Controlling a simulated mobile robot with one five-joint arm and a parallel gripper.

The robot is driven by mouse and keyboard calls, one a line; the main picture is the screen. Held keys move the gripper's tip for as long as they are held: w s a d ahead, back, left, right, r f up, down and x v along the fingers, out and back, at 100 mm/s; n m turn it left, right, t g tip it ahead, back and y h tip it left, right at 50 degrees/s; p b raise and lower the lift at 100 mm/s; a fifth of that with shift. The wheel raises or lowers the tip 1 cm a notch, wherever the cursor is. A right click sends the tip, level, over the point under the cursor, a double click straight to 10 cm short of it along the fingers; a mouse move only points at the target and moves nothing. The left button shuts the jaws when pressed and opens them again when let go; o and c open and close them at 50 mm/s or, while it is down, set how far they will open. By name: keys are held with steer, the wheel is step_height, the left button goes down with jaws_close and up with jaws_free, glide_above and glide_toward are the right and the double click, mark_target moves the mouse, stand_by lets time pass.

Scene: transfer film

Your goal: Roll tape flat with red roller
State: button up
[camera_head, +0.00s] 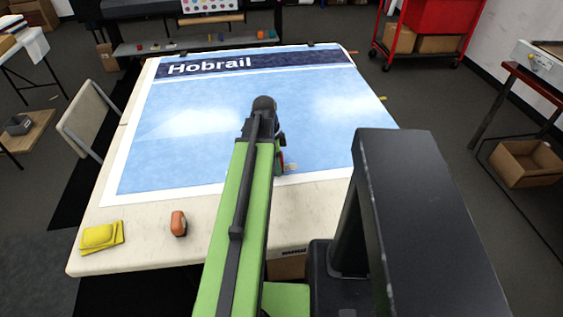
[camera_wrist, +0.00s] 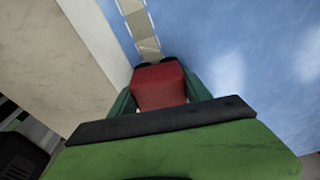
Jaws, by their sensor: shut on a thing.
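My gripper (camera_wrist: 159,97) is shut on the red roller (camera_wrist: 158,82), with a green finger on each side of it. In the wrist view a pale tan strip of tape (camera_wrist: 147,47), showing as a row of squares, runs from the top edge to the roller's far end. The tape lies along the border of the blue printed sheet (camera_wrist: 240,60). Whether the roller touches the tape is hard to tell. In the head view my arm hides most of the gripper, and only a sliver of red shows beside it. A bit of tape (camera_head: 291,168) shows right of it.
The sheet headed "Hobrail" (camera_head: 220,115) covers most of the pale table (camera_head: 145,232). Yellow folded cloths (camera_head: 102,237) and an orange-and-black object (camera_head: 178,223) lie at the table's front left. A chair (camera_head: 88,118) stands at the left. A red cart (camera_head: 432,25) stands back right.

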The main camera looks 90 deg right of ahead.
steer(key=shift+w+a+f, duration=0.1)
steer(key=shift+w+a, duration=0.6)
steer(key=shift+w, duration=2.4)
steer(key=shift+w+a, duration=0.65)
steer(key=shift+w, duration=2.4)
steer(key=shift+w+a+f, duration=0.1)
steer(key=shift+w+a, duration=0.6)
steer(key=shift+w, duration=2.4)
steer(key=shift+r, duration=0.15)
step_height(320, 180, up, 6)
steer(key=p, duration=0.6)
steer(key=shift+s, duration=0.1)
step_height(320, 180, up, 3)
steer(key=p, duration=0.3)
steer(key=shift+s, duration=0.1)
